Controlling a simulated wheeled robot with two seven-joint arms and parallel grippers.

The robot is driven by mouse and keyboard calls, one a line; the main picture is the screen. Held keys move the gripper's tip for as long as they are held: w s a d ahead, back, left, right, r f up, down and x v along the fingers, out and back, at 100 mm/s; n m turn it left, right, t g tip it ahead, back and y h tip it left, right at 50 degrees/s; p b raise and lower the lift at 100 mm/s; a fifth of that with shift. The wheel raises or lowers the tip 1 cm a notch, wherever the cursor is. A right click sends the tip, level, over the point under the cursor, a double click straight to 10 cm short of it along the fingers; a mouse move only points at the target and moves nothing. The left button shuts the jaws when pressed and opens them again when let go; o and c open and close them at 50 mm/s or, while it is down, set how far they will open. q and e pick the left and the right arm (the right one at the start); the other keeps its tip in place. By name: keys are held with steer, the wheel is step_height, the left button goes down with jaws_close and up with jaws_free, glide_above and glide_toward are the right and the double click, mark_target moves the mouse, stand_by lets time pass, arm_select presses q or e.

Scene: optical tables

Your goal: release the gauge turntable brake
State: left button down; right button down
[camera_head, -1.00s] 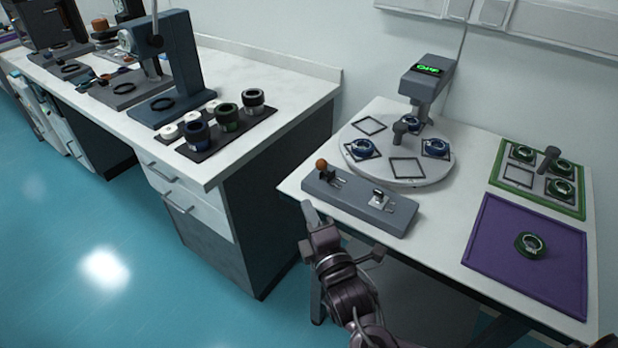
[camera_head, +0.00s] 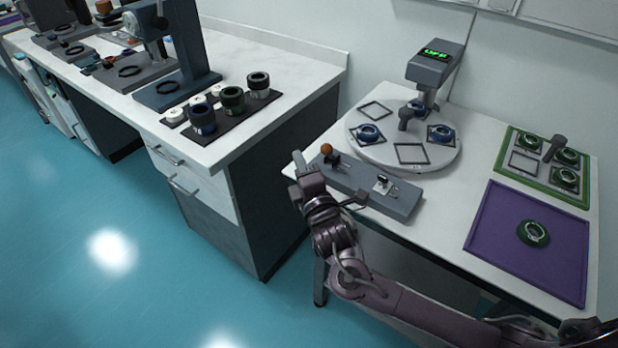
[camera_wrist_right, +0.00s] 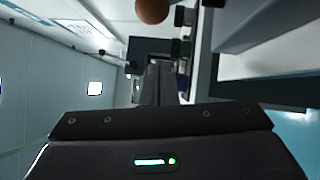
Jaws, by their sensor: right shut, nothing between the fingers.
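The gauge turntable (camera_head: 385,155) is a round white disc on the right table, carrying square frames, some holding blue rings. In front of it lies a grey control box (camera_head: 345,185) with an orange-knobbed lever (camera_head: 327,149) at its left end and a small silver switch (camera_head: 382,183) nearer its right end. I cannot tell which one is the brake. My right gripper (camera_head: 298,160) is shut and empty, just left of the orange knob and apart from it. In the right wrist view the orange knob (camera_wrist_right: 152,10) sits beyond the closed fingers (camera_wrist_right: 158,80). My left gripper is not in view.
A grey gauge head (camera_head: 437,65) with a green display stands behind the turntable. A purple tray (camera_head: 485,235) with a green ring and a green-edged tray (camera_head: 515,178) lie to the right. The left bench (camera_head: 290,75) stands close beside my right gripper, with a floor gap between.

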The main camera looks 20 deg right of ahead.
mark_target(328, 152)
steer(key=d, duration=0.2)
steer(key=d+p, duration=0.1)
steer(key=shift+r, duration=0.25)
steer(key=shift+s+d, duration=0.15)
steer(key=shift+d, duration=0.25)
